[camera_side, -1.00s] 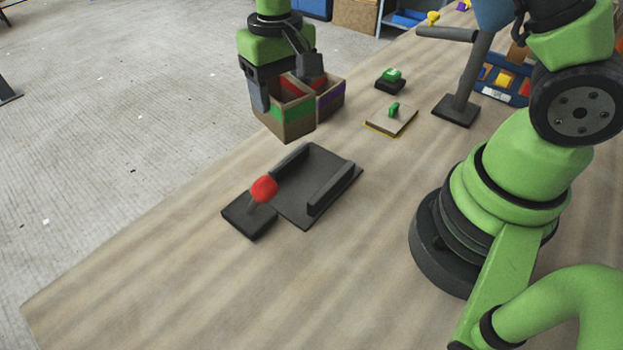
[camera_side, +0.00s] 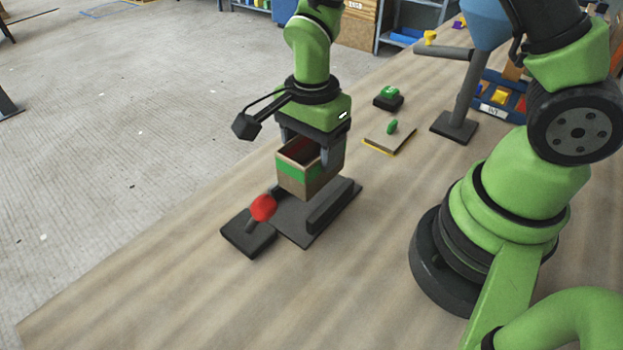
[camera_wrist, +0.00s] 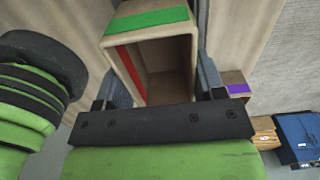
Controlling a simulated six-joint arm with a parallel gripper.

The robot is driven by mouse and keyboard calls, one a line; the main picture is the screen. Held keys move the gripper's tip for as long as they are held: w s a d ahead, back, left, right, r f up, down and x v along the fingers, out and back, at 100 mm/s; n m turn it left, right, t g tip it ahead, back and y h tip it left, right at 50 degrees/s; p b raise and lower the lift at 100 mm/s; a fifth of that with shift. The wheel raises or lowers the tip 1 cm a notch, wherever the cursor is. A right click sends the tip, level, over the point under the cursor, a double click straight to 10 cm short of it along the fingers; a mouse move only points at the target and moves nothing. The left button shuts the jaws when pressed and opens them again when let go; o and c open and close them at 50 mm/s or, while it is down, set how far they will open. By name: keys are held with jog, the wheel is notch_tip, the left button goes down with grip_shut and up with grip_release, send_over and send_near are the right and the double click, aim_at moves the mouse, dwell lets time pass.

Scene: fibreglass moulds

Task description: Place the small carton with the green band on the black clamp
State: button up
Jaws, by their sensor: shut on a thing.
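The small carton with the green band (camera_side: 297,178) is open-topped brown card with a red inside wall. It is upright between the fingers of my gripper (camera_side: 303,150), which is shut on it. In the wrist view the carton (camera_wrist: 168,58) fills the space between the fingers, its green band at the top. The black clamp (camera_side: 330,207) is a flat plate with raised side rails. The carton is over its far part and hides the far-left rail. I cannot tell whether the carton's bottom touches the plate.
A red-knobbed lever (camera_side: 262,208) on a black base stands at the clamp's near-left end. A board with a green handle (camera_side: 390,138) and a green-topped black block (camera_side: 388,98) lie behind. A purple-banded carton (camera_wrist: 236,88) shows in the wrist view. The front table is clear.

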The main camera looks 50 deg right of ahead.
jog(key=shift+f, duration=2.9)
jog(key=shift+f, duration=0.1)
jog(key=o, duration=0.9)
jog(key=s+d+r+n+t+y, duration=0.1)
jog(key=s+r+n, duration=0.1)
jog(key=r, duration=0.8)
jog(key=s+r+n+t, duration=0.1)
jog(key=r+n+t, duration=0.1)
jog(key=r, duration=0.8)
jog(key=shift+s+d+r+n+t+y, duration=0.2)
jog(key=shift+s+r+n+t, duration=0.5)
jog(key=shift+s+r+n, duration=0.7)
jog(key=shift+s+d+r+n+t+y, duration=0.2)
jog(key=shift+s+r+n+t, duration=0.6)
jog(key=shift+s+n, duration=1)
jog(key=shift+s+d+r+n+t+y, duration=0.1)
jog(key=shift+s+d+r+n+t, duration=0.35)
jog(key=shift+s+r+n, duration=1.1)
